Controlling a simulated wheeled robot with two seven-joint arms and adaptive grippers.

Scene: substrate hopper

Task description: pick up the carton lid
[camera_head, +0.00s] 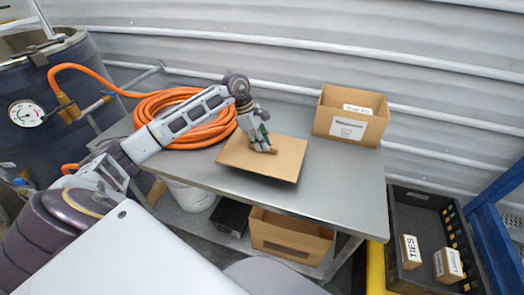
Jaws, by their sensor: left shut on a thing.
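The carton lid (285,163) is a flat brown cardboard piece over the grey metal table, near its middle. My left gripper (264,150) comes down on the lid from above and is shut on it near the middle of its upper side. The lid looks slightly tilted, with its near edge showing dark. I cannot tell whether it touches the table. The fingertips partly hide the gripped spot. My right gripper is not in view.
A coiled orange hose (180,102) lies left of the lid. An open labelled carton (368,122) stands at the table's back right. The table's right part (345,185) is clear. A dark crate (408,205) holds small boxes at right. A carton (290,240) sits on the lower shelf.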

